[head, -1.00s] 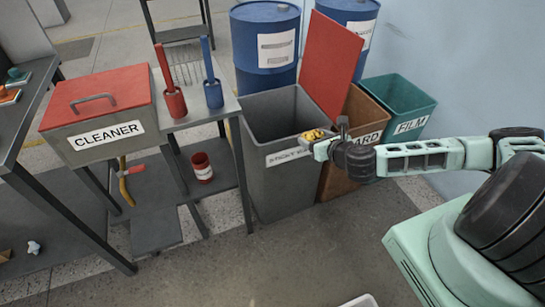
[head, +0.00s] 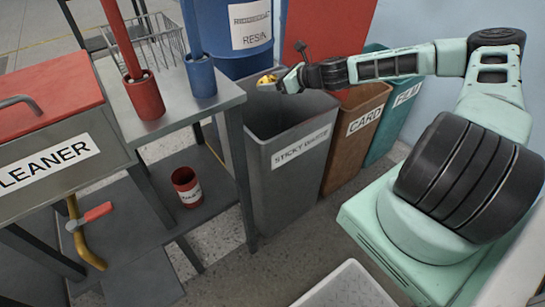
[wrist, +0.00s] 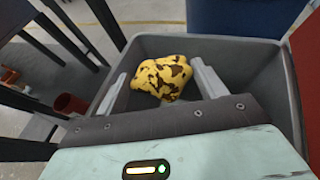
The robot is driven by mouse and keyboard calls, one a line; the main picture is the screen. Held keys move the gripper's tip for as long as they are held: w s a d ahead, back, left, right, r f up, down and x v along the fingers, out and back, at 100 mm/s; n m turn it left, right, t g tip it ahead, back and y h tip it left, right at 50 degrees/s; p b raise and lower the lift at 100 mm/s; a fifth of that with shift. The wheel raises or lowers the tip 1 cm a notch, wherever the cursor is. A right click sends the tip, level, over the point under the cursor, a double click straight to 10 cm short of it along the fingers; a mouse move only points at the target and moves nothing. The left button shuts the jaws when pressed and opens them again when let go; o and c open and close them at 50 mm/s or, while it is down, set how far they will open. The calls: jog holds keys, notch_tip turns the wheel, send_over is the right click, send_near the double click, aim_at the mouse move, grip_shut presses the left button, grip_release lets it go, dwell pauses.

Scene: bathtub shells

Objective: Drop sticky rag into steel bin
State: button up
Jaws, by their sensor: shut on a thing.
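The sticky rag (wrist: 163,77) is yellow with dark brown blotches. In the wrist view it sits between the two pale fingers of my gripper (wrist: 155,85), which is shut on it. The steel bin (wrist: 245,60) is a grey open-topped box, and its mouth lies behind and below the rag in that view. The bin's bottom is hidden.
A brown "CARD" bin (head: 350,135) and a green "FILM" bin (head: 392,118) stand to the right. A blue resin drum (head: 235,50) is behind. The red-lidded cleaner box (head: 55,140) and a metal table (head: 195,110) with red and blue brush pots are left.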

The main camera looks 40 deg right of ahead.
notch_tip(320, 180, down, 5)
jog(key=b, duration=0.4)
jog(key=shift+f, duration=0.15)
jog(key=o, duration=1)
jog(key=shift+o, duration=0.2)
jog(key=p+v, duration=0.3)
jog(key=v, duration=1.4)
jog(key=shift+s, duration=0.2)
jog(key=shift+s+d, duration=0.1)
